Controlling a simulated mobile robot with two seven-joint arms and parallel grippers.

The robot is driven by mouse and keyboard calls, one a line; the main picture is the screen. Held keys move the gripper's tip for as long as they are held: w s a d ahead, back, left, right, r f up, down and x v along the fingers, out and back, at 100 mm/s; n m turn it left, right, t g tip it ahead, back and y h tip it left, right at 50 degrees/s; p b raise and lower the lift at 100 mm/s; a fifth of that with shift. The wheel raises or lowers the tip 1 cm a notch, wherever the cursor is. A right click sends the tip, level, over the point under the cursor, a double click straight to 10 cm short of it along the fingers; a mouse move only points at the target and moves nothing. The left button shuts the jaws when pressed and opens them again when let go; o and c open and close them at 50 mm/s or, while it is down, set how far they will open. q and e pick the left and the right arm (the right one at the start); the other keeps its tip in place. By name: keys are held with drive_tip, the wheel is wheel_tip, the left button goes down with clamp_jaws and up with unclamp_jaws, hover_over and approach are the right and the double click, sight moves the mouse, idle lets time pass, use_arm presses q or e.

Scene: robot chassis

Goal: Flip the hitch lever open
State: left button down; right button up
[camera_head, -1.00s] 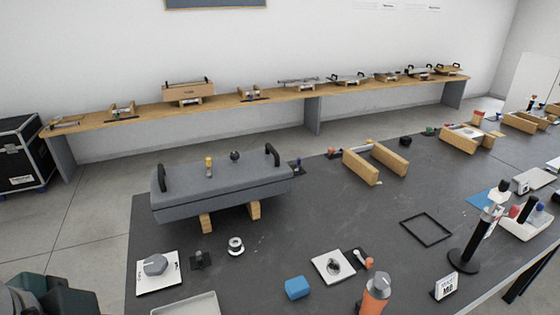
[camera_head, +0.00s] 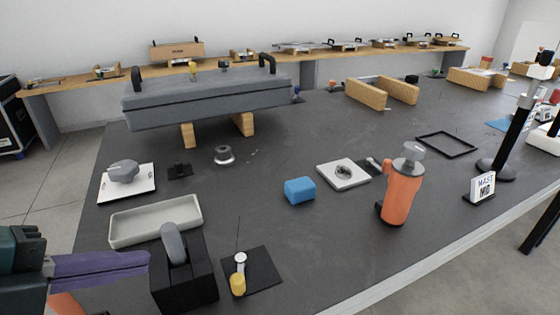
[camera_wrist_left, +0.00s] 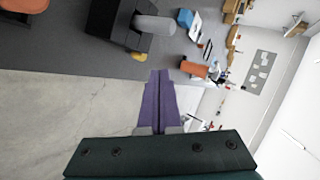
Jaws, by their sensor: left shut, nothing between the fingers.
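A black block (camera_head: 185,285) stands near the table's front edge with a grey rounded lever (camera_head: 172,243) standing up from its top, tilted slightly; I take this to be the hitch. My left gripper (camera_head: 147,263) comes in from the left edge with purple fingers shut and empty. Its tips are just left of the block, and the head view does not show clearly whether they touch it. In the left wrist view the fingertips (camera_wrist_left: 160,74) are apart from the black block (camera_wrist_left: 108,20) and the grey lever (camera_wrist_left: 154,25). My right gripper is not in view.
A pale tray (camera_head: 157,220) lies just behind the block. A black plate with a yellow-tipped part (camera_head: 238,284) lies right of it. A blue block (camera_head: 299,190), an orange cylinder (camera_head: 400,195) and a large grey case (camera_head: 205,98) stand farther off. The table between them is partly clear.

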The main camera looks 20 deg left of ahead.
use_arm(q)
wheel_tip(320, 180, down, 7)
drive_tip(key=m+h+b, duration=0.2)
drive_tip(key=m+b, duration=0.2)
drive_tip(key=b, duration=0.2)
drive_tip(key=shift+s+d+f, duration=0.2)
drive_tip(key=shift+s+d, duration=0.05)
drive_tip(key=shift+d, duration=0.05)
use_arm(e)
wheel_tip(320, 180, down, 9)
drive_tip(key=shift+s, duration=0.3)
use_arm(q)
drive_tip(key=b, duration=0.5)
approach(232, 286)
drive_tip(key=x, duration=0.4)
drive_tip(key=shift+w+f, duration=0.15)
drive_tip(key=shift+f, duration=0.15)
drive_tip(key=shift+x, duration=0.9)
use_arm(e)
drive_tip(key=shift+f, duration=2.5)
use_arm(q)
drive_tip(key=shift+w+d+r, duration=0.1)
drive_tip(key=shift+d+r, duration=0.05)
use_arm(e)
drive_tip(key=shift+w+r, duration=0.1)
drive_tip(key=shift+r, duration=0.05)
